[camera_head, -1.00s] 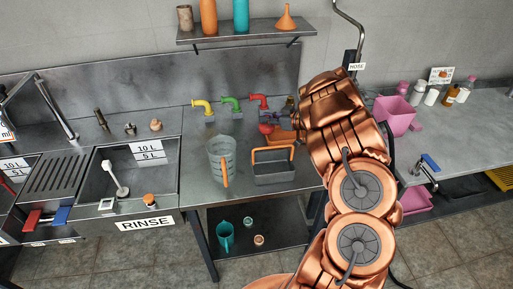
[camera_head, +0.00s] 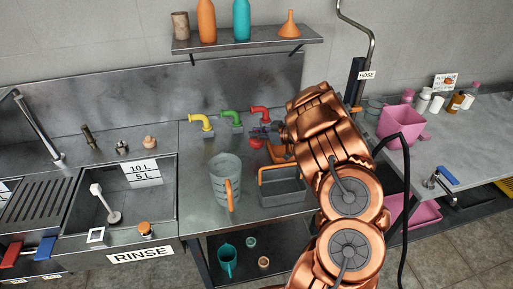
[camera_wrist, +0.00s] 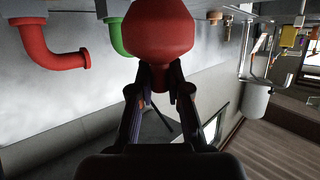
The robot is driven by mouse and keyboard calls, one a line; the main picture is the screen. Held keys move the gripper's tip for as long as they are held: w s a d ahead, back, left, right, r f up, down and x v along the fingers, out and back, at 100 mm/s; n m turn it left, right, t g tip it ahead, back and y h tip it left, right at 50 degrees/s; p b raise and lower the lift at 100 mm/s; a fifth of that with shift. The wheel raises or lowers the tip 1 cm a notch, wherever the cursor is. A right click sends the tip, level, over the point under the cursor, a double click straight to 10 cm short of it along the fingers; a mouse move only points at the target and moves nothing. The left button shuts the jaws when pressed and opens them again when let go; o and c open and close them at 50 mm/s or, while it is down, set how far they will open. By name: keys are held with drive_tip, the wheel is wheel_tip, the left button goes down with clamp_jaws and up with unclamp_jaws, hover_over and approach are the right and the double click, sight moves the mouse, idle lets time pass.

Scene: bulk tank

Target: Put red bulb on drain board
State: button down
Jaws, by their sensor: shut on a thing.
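The red bulb (camera_head: 256,143) is held at the tip of my gripper (camera_head: 268,132), above the counter in front of the red pipe. In the wrist view the red bulb (camera_wrist: 160,28) fills the top middle, and the two fingers of my gripper (camera_wrist: 160,78) are shut on its narrow neck. The drain board (camera_head: 36,204) is the ribbed metal surface at the left, beside the rinse sink. It is empty in its visible part.
A clear measuring jug (camera_head: 225,178) and a grey basket with an orange handle (camera_head: 283,190) stand on the counter close to the bulb. Yellow, green and red pipes stand behind. The rinse sink (camera_head: 120,200) lies between the counter and the drain board.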

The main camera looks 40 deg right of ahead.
sight(263, 141)
drive_tip(key=shift+f+b, duration=1.15)
drive_tip(key=shift+f, duration=0.85)
drive_tip(key=shift+f, duration=0.2)
drive_tip(key=c, duration=1.1)
unclamp_jaws()
drive_tip(key=shift+c, duration=0.2)
drive_tip(key=shift+r, duration=0.15)
